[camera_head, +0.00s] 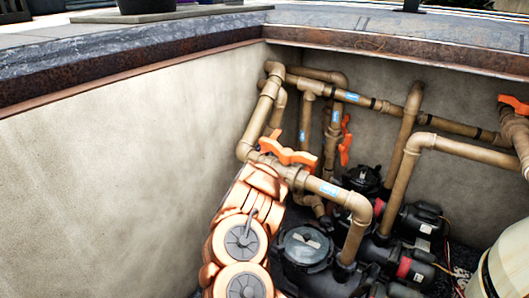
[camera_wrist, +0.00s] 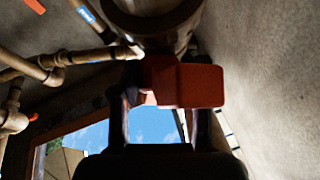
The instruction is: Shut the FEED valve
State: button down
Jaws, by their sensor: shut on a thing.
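An orange valve handle (camera_head: 287,152) sits on a tan pipe at the left of the pipework in the head view, just above the end of my arm. In the wrist view a red-orange handle (camera_wrist: 195,86) lies across the fingers of my gripper (camera_wrist: 163,100), below a thick round pipe end (camera_wrist: 155,18). My gripper is shut on this handle. In the head view my arm hides the fingers. The blue labels on the pipes are too small to read, so I cannot confirm which valve is FEED.
Another orange handle (camera_head: 346,140) stands on a pipe behind, and one more (camera_head: 514,104) is at the right edge. Black pumps (camera_head: 305,246) and a pale tank (camera_head: 508,265) fill the pit floor. A bare concrete wall (camera_head: 110,180) is at the left.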

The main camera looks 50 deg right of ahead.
jog(key=c, duration=0.8)
grip_release()
jog(key=shift+w+a+f, duration=0.1)
jog(key=shift+a+f, duration=0.05)
jog(key=shift+a, duration=0.05)
jog(key=shift+o, duration=1.1)
jog(key=shift+d, duration=0.1)
jog(key=v, duration=0.7)
jog(key=shift+c, duration=0.4)
